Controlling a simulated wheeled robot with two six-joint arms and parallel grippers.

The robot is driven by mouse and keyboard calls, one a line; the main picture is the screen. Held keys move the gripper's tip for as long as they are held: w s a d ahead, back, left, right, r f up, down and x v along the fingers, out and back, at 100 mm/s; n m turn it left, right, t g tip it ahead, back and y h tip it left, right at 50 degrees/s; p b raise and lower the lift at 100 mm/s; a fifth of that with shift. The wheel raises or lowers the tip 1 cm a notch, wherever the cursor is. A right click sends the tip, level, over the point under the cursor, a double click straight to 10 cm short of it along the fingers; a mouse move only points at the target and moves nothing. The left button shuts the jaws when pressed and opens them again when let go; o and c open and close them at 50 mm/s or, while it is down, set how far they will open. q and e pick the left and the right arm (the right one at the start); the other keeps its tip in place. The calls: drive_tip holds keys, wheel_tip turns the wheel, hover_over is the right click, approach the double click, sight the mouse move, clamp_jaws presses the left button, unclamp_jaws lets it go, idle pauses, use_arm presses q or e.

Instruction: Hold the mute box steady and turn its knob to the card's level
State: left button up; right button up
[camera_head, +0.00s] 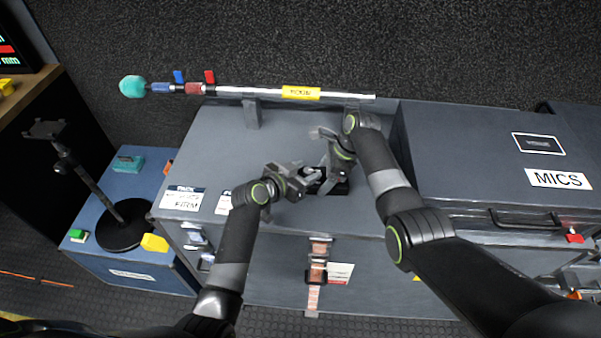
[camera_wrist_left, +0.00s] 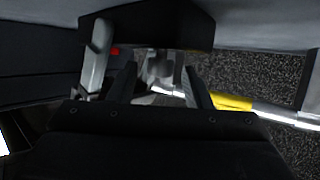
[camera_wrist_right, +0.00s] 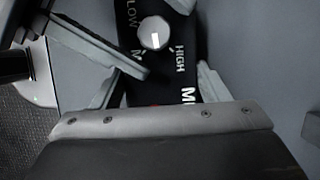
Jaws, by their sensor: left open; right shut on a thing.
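The mute box (camera_head: 341,187) is a small black box on the grey case top. In the right wrist view it shows a grey knob (camera_wrist_right: 154,32) with a white pointer aimed down the picture, between a mark starting with M and HIGH; LOW is at upper left. My right gripper (camera_head: 328,163) is shut on the box, its fingers on either side. My left gripper (camera_head: 308,180) is open beside the box; its fingers (camera_wrist_left: 160,85) point at the box's dark body (camera_wrist_left: 190,25). A white card (camera_head: 182,198) reading FIRM lies at the case's left; a second card (camera_head: 223,204) is partly hidden.
A boom pole (camera_head: 240,91) lies along the case's back edge. A grey MICS case (camera_head: 470,150) stands right. A blue case (camera_head: 120,245) with a black stand (camera_head: 90,190) is at left. The case top left of the grippers is mostly clear.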

use_arm(q)
drive_tip(key=v, duration=1.2)
drive_tip(key=shift+f, duration=0.2)
